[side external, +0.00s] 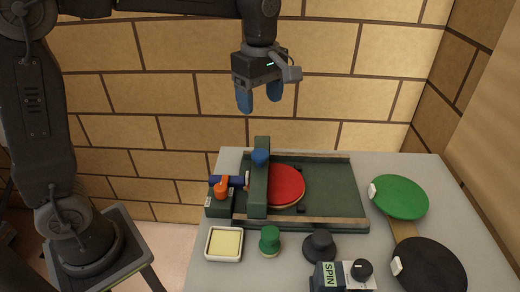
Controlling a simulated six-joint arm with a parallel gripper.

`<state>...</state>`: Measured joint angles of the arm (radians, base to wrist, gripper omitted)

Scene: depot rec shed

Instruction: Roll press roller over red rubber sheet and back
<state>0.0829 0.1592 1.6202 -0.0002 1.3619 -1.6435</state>
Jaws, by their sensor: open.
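A round red rubber sheet (288,184) lies on a dark green press bed (335,180) on the table, with a pale rim under its edge. The press roller appears to be the green crosspiece (258,198) with a blue knob (260,157), standing across the bed at the red sheet's left edge and hiding part of it. My gripper (259,99) is open and empty, with its blue fingers pointing down. It hangs well above the press, over the blue knob in the picture, touching nothing.
An orange-topped clamp (221,188) sits left of the bed. A yellow pad in a white tray (224,244), a green knob (269,241), a dark knob (320,245) and a SPIN box (328,276) stand in front. Green (402,198) and black (432,268) paddles lie right. A brick wall stands behind.

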